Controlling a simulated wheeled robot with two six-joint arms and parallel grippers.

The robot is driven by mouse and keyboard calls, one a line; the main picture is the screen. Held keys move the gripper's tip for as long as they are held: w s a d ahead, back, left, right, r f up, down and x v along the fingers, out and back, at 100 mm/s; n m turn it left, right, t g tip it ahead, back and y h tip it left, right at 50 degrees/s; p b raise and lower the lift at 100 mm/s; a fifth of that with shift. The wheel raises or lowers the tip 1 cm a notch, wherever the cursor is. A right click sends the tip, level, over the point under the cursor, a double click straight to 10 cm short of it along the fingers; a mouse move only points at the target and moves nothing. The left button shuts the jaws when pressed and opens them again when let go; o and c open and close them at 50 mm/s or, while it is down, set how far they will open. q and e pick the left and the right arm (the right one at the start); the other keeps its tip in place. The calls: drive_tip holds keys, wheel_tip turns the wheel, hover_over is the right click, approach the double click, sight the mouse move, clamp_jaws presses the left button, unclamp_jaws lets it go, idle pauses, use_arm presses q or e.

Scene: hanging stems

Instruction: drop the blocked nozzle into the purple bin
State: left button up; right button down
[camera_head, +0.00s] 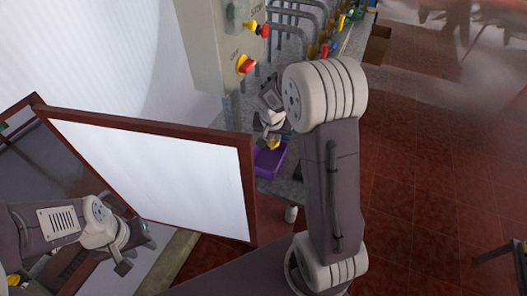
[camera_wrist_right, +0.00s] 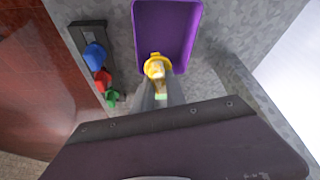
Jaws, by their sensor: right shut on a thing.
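A yellow nozzle (camera_wrist_right: 157,66) with a pale centre is at the tips of my right gripper (camera_wrist_right: 160,84), whose jaws are shut on it. The purple bin (camera_wrist_right: 138,28) lies just beyond it in the right wrist view, and the nozzle overlaps the bin's near edge there. In the head view, the yellow nozzle (camera_head: 274,143) shows small over the purple bin (camera_head: 265,168), below my right gripper (camera_head: 272,136). The bin looks empty where I see inside it. My left gripper (camera_head: 136,252) is open and empty at the lower left, far from the bin.
A dark rack in the right wrist view holds a blue nozzle (camera_wrist_right: 95,56), a red one (camera_wrist_right: 103,80) and a green one (camera_wrist_right: 113,98). A framed white panel (camera_head: 160,170) stands between my arms. A cabinet with red knobs (camera_head: 246,64) and pipes is behind the bin.

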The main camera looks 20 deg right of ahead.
sight(273, 148)
drive_tip(key=shift+f, duration=0.1)
wheel_tip(273, 148, down, 6)
drive_tip(key=b, duration=0.5)
drive_tip(key=c, duration=1.3)
unclamp_jaws()
drive_tip(key=v, duration=0.9)
drive_tip(key=shift+p, duration=0.35)
